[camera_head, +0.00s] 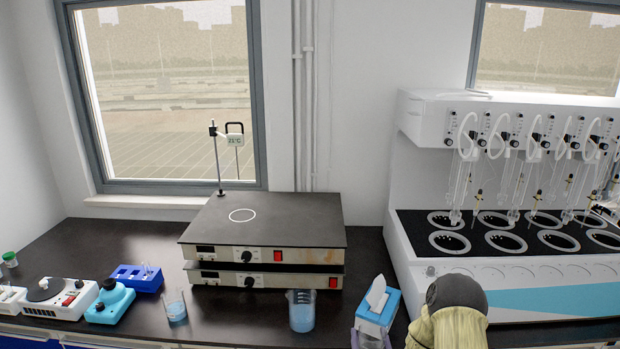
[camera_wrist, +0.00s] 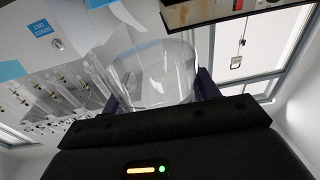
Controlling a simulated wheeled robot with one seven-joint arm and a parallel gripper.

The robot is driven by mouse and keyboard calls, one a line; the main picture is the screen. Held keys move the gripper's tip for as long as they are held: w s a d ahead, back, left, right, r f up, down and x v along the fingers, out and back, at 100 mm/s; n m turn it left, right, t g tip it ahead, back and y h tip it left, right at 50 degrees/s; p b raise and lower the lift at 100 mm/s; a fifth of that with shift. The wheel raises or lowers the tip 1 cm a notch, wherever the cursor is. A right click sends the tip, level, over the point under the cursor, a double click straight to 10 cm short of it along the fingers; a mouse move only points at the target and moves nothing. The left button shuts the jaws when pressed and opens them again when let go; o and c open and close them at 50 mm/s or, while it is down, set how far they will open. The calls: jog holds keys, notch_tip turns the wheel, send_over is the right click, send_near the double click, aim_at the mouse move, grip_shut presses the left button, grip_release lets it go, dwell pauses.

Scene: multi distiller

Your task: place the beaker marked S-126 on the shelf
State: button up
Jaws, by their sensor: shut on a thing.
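My gripper (camera_wrist: 160,93) is shut on a clear glass beaker (camera_wrist: 165,72), which sits between two dark purple fingers in the wrist view. No mark can be read on it, and it looks empty. In the head view, part of a clear vessel (camera_head: 371,341) shows at the bottom edge in front of the tissue box, likely this same beaker, mostly cut off. Two other beakers with blue liquid stand on the counter: a small one (camera_head: 175,308) at left and a larger one (camera_head: 301,312) in front of the heaters. Their marks cannot be read. No shelf can be made out.
Two stacked hotplates (camera_head: 264,240) stand mid-counter. A blue and white tissue box (camera_head: 377,310) is right of the larger beaker. A white distiller (camera_head: 500,275) fills the right. A blue rack (camera_head: 136,278) and small instruments (camera_head: 60,298) are at left. Dark counter (camera_head: 240,312) is bare between the beakers.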

jog(key=s+f, duration=0.4)
jog(key=f, duration=0.5)
jog(key=shift+s+f, duration=0.15)
jog(key=shift+f, duration=0.15)
jog(key=s+f, duration=0.4)
jog(key=f, duration=0.1)
jog(key=shift+s+f, duration=0.2)
jog(key=shift+f, duration=0.05)
jog(key=shift+a, duration=0.1)
dwell(0.6)
dwell(0.4)
